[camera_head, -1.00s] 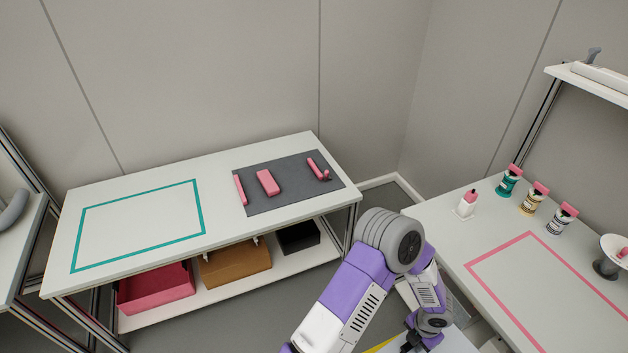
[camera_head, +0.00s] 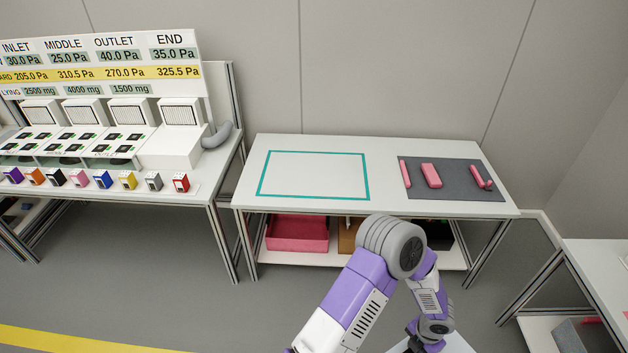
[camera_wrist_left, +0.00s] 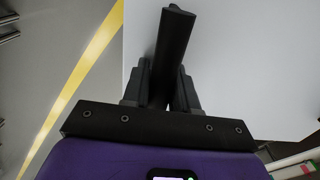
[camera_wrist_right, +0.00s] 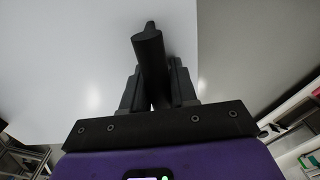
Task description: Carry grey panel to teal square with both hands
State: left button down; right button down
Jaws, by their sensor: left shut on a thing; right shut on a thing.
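The teal square (camera_head: 366,177) is an outline on the left part of a white table across the floor, with bare tabletop inside. The grey panel (camera_wrist_left: 240,70) is a pale flat sheet with dark bar handles. My left gripper (camera_wrist_left: 163,88) is shut on one handle in the left wrist view. My right gripper (camera_wrist_right: 153,92) is shut on another handle of the panel (camera_wrist_right: 80,60) in the right wrist view. In the head view only a strip of the panel (camera_head: 457,345) shows at the bottom, beside one of my arms. The rest is out of frame.
The white table (camera_head: 300,205) also bears a dark mat (camera_head: 450,190) with pink pieces, and boxes below, including a pink one (camera_head: 297,236). A bench with display boards (camera_head: 100,60) stands left. Another table (camera_head: 600,260) is at right. Floor before the table is open.

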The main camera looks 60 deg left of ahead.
aim_at(320, 177)
jog(key=u, duration=1.15)
jog(key=i, duration=0.7)
jog(key=u, duration=1)
jog(key=i, duration=2.05)
jog(key=z, duration=0.3)
